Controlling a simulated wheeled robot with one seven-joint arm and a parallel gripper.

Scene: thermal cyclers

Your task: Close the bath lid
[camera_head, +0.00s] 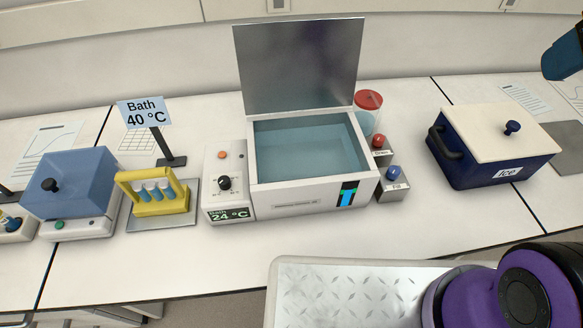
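The water bath (310,192) stands on the bench in the middle of the view, a white box with blue water (310,150) inside. Its grey metal lid (301,65) stands upright at the back edge, so the bath is open. The control panel (226,180) on its left side has a black knob and a display reading "Bath 24 °C". My gripper is not in view. Purple and black parts of my arm show at the bottom right, apart from the bath and its lid.
Red-topped jar (368,112) and red and blue buttons (393,175) sit close to the bath's right side. Yellow tube rack (155,193), blue-lidded device (72,190) and "Bath 40 °C" sign (144,112) stand left. Ice box (490,150) stands right. Bench in front is clear.

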